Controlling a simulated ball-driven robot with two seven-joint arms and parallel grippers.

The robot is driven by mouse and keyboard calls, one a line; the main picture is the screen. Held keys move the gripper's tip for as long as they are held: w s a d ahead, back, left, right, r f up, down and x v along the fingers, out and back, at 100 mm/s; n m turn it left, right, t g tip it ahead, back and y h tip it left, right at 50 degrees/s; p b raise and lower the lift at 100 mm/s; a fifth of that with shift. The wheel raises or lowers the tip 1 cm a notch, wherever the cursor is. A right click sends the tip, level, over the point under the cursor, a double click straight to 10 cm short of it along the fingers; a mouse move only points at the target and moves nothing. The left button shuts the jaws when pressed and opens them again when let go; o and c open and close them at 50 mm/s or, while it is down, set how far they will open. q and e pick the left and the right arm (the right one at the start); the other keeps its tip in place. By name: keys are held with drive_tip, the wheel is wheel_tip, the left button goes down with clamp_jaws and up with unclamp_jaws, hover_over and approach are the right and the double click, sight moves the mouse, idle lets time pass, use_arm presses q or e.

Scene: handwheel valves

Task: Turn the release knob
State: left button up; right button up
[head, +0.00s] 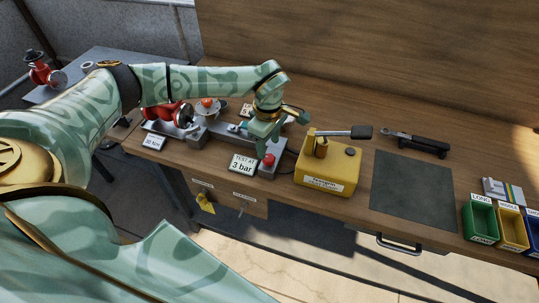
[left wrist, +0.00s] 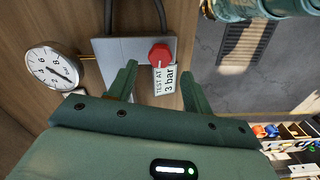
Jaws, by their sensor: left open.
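A red knob (head: 268,159) sits on the right end of a grey block (head: 268,172) near the bench's front edge; I take it as the release knob. It also shows in the left wrist view (left wrist: 159,55), on the grey block's face with a light mark on it. My left gripper (head: 262,143) is open just above and beside the knob. In the left wrist view my open fingers (left wrist: 158,68) point toward the knob, which appears just beyond the gap between their tips. I cannot tell whether they touch it. My right gripper is not in view.
A "TEST AT 3 bar" card (head: 242,163) stands left of the knob. A yellow pump box (head: 327,177) with a lever stands right of it. A round gauge (left wrist: 52,66) shows in the left wrist view. A dark mat (head: 412,190) and coloured bins (head: 481,221) lie further right.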

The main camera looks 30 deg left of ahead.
sight(269, 158)
use_arm(q)
wheel_tip(269, 158, down, 5)
drive_tip(key=b, duration=0.3)
drive_tip(key=shift+r+b, duration=0.1)
drive_tip(key=shift+b, duration=0.3)
drive_tip(key=shift+r+p, duration=0.25)
drive_tip(key=shift+p, duration=0.05)
drive_tip(key=shift+f, duration=0.1)
drive_tip(key=c, duration=0.7)
